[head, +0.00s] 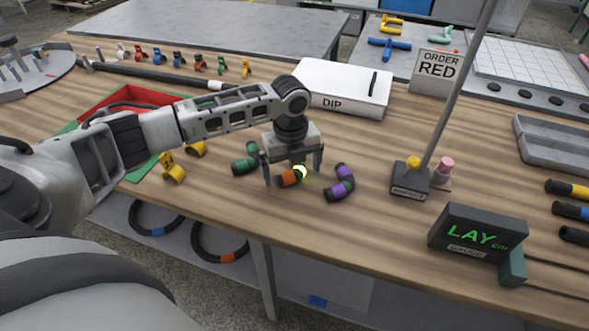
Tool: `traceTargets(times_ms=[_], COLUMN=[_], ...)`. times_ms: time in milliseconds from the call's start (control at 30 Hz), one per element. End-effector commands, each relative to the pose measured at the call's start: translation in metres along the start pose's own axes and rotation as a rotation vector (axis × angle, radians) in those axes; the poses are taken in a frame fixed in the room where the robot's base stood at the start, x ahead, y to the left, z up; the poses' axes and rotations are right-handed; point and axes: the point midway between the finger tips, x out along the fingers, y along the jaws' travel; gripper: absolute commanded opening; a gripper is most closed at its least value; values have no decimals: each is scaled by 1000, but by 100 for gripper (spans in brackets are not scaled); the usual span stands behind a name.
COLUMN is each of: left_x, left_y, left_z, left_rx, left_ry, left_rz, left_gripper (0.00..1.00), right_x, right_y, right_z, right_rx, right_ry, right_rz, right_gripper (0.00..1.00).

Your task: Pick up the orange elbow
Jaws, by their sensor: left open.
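The orange elbow (287,179) lies on the wooden table in the middle of the head view. It has an orange band and dark ends, and my gripper partly covers it. My left gripper (292,178) is directly over it, pointing down, with its fingers apart on either side. I cannot tell whether the fingers touch the elbow. A bright yellow-green spot shows at the elbow's right end. A green elbow (245,160) lies close on the left and a purple elbow (341,184) close on the right. My right gripper is not in view.
A white DIP box (330,86) stands behind the gripper. A post on a dark base (410,183) and the LAY display (477,233) stand to the right. Yellow clips (172,169) and a red-green tray (88,113) lie left. Bare wood is in front of the elbows.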

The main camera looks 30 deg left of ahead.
Motion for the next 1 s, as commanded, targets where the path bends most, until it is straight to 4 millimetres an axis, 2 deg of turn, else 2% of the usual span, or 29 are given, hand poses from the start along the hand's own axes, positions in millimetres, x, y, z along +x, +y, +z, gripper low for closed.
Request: traceTargets(times_ms=[133,167,300,333,767,933,1000], left_x=[0,0,0,0,-8,-30,-42], left_y=[0,0,0,0,0,-2,6], left_z=[0,0,0,0,1,1,-4], left_rx=[0,0,0,0,0,0,1], left_ry=[0,0,0,0,-1,-2,-2], left_rz=[0,0,0,0,-1,-5,-2], left_gripper=[98,92,53,49,49,49,49], right_x=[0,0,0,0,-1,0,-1], right_y=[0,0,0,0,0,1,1], right_z=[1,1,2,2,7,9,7], right_rx=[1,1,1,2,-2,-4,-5], right_ry=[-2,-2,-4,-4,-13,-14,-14], right_rz=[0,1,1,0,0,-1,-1], right_gripper=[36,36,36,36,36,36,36])
